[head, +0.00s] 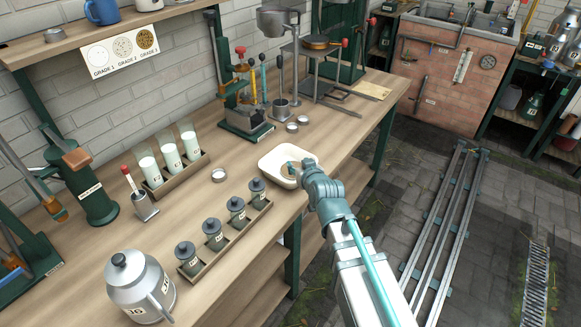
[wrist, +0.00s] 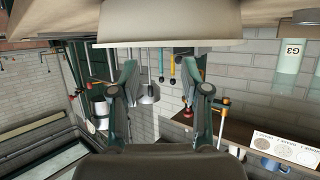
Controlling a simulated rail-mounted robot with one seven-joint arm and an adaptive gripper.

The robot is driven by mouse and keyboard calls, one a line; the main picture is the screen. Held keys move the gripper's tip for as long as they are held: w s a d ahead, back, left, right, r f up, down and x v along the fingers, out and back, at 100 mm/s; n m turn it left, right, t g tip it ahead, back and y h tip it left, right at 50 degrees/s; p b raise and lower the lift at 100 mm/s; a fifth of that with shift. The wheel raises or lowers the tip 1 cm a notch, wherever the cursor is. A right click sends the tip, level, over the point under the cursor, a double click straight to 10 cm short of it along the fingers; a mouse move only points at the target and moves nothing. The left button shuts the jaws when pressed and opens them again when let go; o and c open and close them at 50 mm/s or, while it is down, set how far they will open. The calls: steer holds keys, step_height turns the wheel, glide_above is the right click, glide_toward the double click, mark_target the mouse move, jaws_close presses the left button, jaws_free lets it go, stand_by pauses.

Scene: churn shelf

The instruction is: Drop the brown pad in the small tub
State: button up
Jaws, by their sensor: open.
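The small tub (head: 268,166) is a cream, open, shallow container on the bench near its front edge. In the wrist view it shows as a pale wall (wrist: 170,22) across the top. My gripper (head: 293,169) is at the tub's right side in the head view, its fingers over the rim and opening. In the wrist view my gripper (wrist: 165,75) has its two fingers spread apart, with nothing visible between them. I cannot make out a separate brown pad in either view; part of the tub's inside is hidden by my gripper.
A rack of dark-lidded jars (head: 225,240) stands left of the tub. Behind are a rack of milk bottles (head: 170,158), small metal dishes (head: 292,127) and a green press (head: 245,115). A metal can (head: 138,288) stands front left. Bare bench lies between them.

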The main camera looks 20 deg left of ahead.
steer(key=shift+r, duration=0.1)
step_height(320, 180, up, 10)
stand_by(0.6)
